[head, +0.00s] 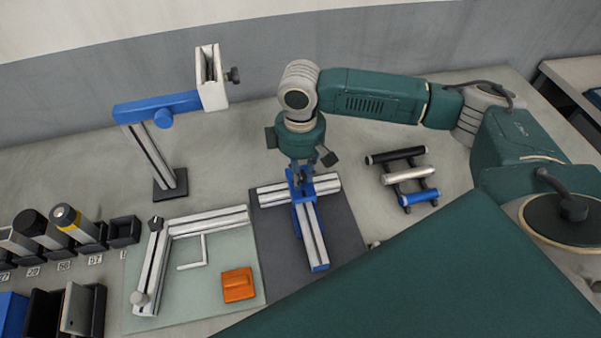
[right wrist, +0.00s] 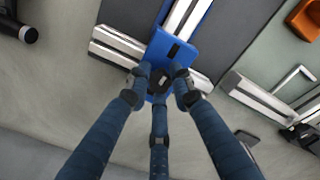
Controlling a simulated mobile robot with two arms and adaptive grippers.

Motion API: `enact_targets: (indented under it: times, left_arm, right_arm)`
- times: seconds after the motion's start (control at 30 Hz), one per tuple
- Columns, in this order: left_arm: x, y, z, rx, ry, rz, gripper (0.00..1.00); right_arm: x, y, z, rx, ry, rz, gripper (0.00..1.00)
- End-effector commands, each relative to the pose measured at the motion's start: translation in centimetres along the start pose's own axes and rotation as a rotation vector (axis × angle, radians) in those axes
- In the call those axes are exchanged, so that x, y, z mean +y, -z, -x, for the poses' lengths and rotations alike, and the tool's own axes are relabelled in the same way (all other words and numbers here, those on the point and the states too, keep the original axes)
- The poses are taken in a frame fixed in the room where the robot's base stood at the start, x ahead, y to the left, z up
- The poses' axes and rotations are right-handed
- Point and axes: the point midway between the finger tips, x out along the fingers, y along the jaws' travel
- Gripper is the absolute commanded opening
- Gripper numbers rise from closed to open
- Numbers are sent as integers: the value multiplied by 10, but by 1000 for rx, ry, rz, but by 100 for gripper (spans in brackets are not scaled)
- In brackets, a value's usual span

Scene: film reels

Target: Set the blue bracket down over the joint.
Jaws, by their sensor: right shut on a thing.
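My right gripper (head: 301,178) points down over the dark mat (head: 342,237), where a silver cross profile (head: 328,186) and a silver long profile (head: 312,236) meet in a T. The right wrist view shows its three fingers (right wrist: 160,82) closed on a dark part at the near end of the blue bracket (right wrist: 180,48). The bracket lies across the joint as seen from above and hides it. A dark slot shows in its top. Whether its underside touches the profiles, I cannot tell. My left gripper is in neither view.
Left of the dark mat, a pale green mat (head: 212,256) holds a silver angled frame (head: 208,222) and an orange block (head: 238,285). A rack with several rollers (head: 405,175) stands to the right. A stand with a blue arm (head: 158,107) rises at the back left.

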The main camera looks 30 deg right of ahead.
Motion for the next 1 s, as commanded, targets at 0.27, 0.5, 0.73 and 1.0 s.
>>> enact_targets:
  times: [0.27,0.5,0.73,1.0]
  left_arm:
    - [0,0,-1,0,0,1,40]
    - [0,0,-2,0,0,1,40]
    - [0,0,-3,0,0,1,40]
    - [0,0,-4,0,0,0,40]
  right_arm:
    - [0,0,-4,1,0,0,0]
    - [0,0,-8,1,0,0,0]
    - [0,0,-11,1,1,0,0]
    - [0,1,-15,2,0,0,0]
